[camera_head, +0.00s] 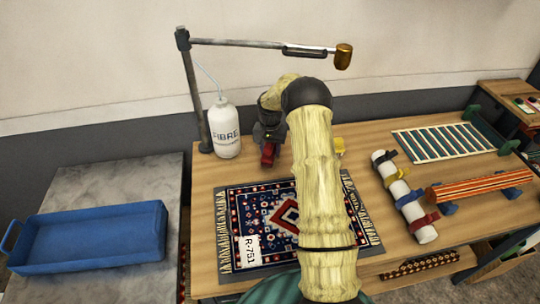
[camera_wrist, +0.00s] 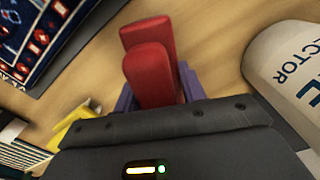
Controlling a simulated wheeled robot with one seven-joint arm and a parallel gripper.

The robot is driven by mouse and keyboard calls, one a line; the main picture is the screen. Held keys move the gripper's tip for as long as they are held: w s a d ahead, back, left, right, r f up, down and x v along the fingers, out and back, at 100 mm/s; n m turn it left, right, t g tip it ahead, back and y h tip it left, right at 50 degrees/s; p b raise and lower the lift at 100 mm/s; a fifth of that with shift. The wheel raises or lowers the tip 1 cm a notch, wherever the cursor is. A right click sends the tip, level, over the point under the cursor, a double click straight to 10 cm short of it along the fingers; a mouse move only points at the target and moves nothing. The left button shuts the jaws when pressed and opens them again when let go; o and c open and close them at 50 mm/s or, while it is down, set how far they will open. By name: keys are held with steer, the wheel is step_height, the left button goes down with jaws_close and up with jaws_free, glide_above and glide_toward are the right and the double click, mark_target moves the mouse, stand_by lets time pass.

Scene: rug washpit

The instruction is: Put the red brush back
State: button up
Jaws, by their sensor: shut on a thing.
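My gripper (camera_head: 267,141) is above the wooden bench, beside the white bottle and behind the patterned rug. It is shut on a red thing (camera_head: 267,155), which I take to be the red brush. In the wrist view, the red brush (camera_wrist: 150,75) shows as two rounded red pieces with purple-blue parts on either side. Its bristles are hidden, and I cannot tell whether it touches the bench. The patterned rug (camera_head: 250,215) with a label "R-751" lies flat, partly hidden by my arm.
The white bottle (camera_head: 224,130) stands close left of my gripper, by a lamp post (camera_head: 195,95). A yellow thing (camera_head: 340,145) is right of my arm. A white roll (camera_head: 405,195) with coloured clips and a slatted rack (camera_head: 440,141) are at right. A blue tray (camera_head: 90,237) is left.

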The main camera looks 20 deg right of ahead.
steer(key=shift+w+f+p, duration=0.1)
steer(key=shift+f+p, duration=0.35)
steer(key=shift+f, duration=1.4)
steer(key=shift+f, duration=0.1)
steer(key=o, duration=1.3)
step_height(320, 180, up, 12)
steer(key=shift+r+b, duration=0.1)
steer(key=shift+b, duration=1)
